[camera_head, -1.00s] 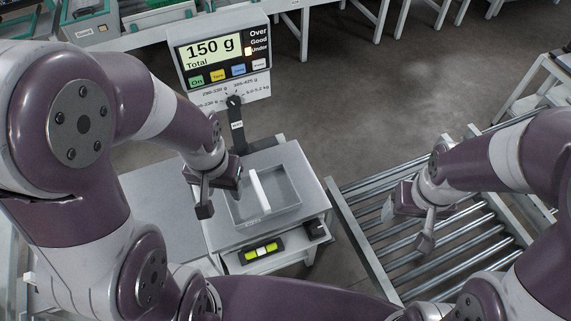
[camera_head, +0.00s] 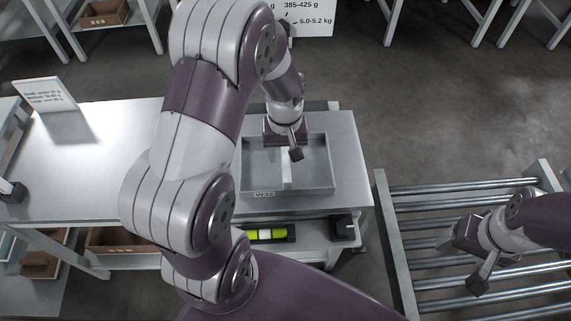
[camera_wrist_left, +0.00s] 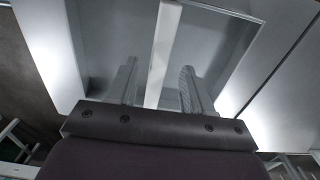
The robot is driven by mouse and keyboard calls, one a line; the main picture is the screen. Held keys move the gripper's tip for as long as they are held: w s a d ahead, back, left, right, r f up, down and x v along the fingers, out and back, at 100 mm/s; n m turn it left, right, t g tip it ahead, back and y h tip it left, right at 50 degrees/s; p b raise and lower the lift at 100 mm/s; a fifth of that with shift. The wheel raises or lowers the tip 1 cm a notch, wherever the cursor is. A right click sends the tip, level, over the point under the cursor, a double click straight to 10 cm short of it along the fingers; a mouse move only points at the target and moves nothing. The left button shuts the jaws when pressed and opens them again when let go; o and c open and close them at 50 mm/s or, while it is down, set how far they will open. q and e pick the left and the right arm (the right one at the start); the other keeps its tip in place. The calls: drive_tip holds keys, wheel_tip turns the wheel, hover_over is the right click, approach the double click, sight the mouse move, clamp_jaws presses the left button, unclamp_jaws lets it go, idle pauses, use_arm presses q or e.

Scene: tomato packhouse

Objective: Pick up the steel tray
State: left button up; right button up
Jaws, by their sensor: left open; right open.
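The steel tray (camera_head: 315,163) is a shallow grey rectangular tray on the steel-topped stand, with a pale bar-like handle running across its middle. My left gripper (camera_head: 284,152) is over the tray, pointing down, and partly hides the handle. In the left wrist view the open fingers of the left gripper (camera_wrist_left: 158,80) lie on either side of the handle (camera_wrist_left: 163,45), apart from it. The tray floor (camera_wrist_left: 110,40) there looks empty. My right gripper (camera_head: 472,260) is open and empty above the roller conveyor, well away from the tray.
The roller conveyor (camera_head: 425,243) stands right of the stand. A bench (camera_head: 95,150) with a small sign (camera_head: 45,95) is at left. A yellow-green item (camera_head: 266,235) sits on the shelf below the tray. A white scale panel (camera_head: 312,20) rises behind. My left arm hides part of the bench.

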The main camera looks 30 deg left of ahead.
sight(286, 157)
use_arm(q)
drive_tip(key=f, duration=0.3)
drive_tip(key=f+b, duration=0.1)
drive_tip(key=f, duration=0.1)
drive_tip(key=shift+w+a, duration=0.1)
drive_tip(key=shift+w, duration=0.2)
drive_tip(key=shift+c, duration=0.6)
clamp_jaws()
